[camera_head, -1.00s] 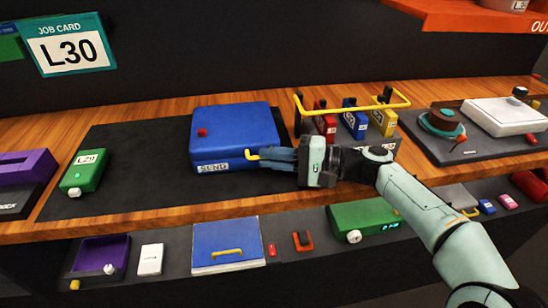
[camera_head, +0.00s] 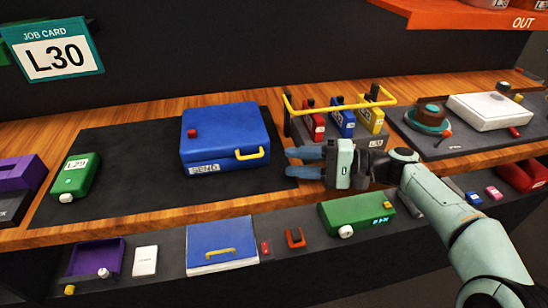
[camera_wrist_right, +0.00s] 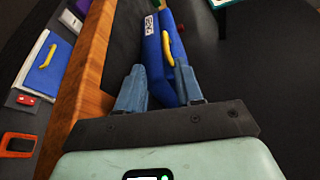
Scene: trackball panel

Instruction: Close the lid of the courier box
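The courier box (camera_head: 215,135) is blue, with a red knob on top, a yellow handle (camera_head: 252,154) at its front right and a SEND label on its front. Its lid (camera_head: 230,122) lies down over the base; I cannot tell whether it is fully shut. The blue box (camera_wrist_right: 155,45) and its yellow handle (camera_wrist_right: 167,45) also show beyond the fingers in the right wrist view. My right gripper (camera_head: 288,162) is open and empty, just right of the handle and apart from it. Its fingers are spread in the right wrist view (camera_wrist_right: 160,78). My left gripper is not in view.
A rack with a yellow bar (camera_head: 340,104) and red, blue and yellow blocks stands behind my right gripper. A green L29 device (camera_head: 75,177) is at left. A lower shelf holds a blue panel (camera_head: 222,238).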

